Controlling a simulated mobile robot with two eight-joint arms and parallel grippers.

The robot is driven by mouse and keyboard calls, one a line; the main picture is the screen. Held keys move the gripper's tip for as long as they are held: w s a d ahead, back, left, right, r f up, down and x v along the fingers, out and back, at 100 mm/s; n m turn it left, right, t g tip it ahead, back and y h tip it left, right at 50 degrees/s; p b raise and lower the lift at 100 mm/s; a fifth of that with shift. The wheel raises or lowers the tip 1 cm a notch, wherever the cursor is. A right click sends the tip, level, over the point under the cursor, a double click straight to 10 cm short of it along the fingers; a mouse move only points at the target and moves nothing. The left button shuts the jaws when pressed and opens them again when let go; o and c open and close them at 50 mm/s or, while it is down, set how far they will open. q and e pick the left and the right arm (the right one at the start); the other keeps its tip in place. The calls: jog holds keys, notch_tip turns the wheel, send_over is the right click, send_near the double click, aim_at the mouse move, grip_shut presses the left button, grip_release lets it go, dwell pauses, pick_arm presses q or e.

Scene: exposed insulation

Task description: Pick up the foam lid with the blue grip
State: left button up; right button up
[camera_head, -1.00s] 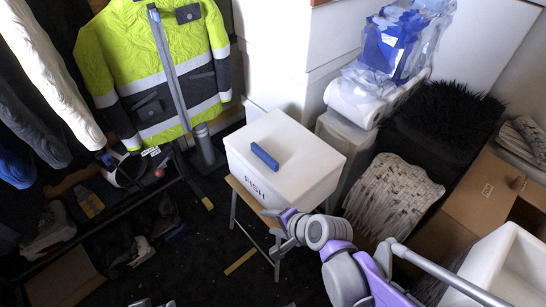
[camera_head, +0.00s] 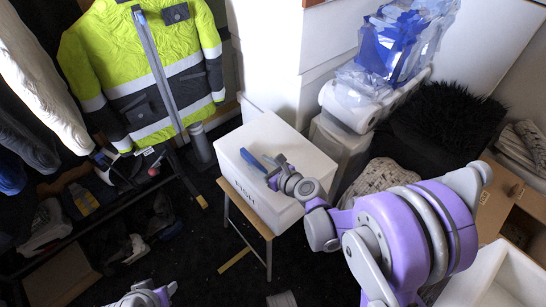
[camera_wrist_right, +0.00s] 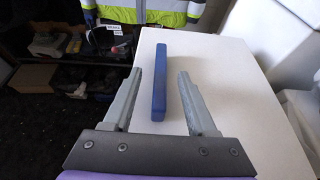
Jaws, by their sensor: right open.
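The white foam lid (camera_head: 272,135) sits on a white foam box on a small stand, with a blue bar grip (camera_head: 252,161) on its top. My right gripper (camera_head: 272,166) is over the lid, close to the grip. In the right wrist view, the lid (camera_wrist_right: 230,85) fills the middle, and the blue grip (camera_wrist_right: 160,72) lies between the two spread fingers of my right gripper (camera_wrist_right: 160,77), with gaps on both sides. A grey and purple part of my left gripper (camera_head: 145,297) shows at the bottom edge; its jaws cannot be made out.
A hi-vis jacket (camera_head: 150,65) hangs behind the box at left, beside a shoe rack. To the right are clear-wrapped white rolls (camera_head: 355,105), a black furry piece (camera_head: 445,120), a cardboard box (camera_head: 500,205) and a white tub (camera_head: 500,280). Dark floor lies in front.

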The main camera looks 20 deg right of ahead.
aim_at(256, 162)
jog(key=x, duration=0.4)
jog(key=shift+w+f, duration=0.25)
jog(key=shift+f, duration=0.15)
grip_shut()
dwell(1.0)
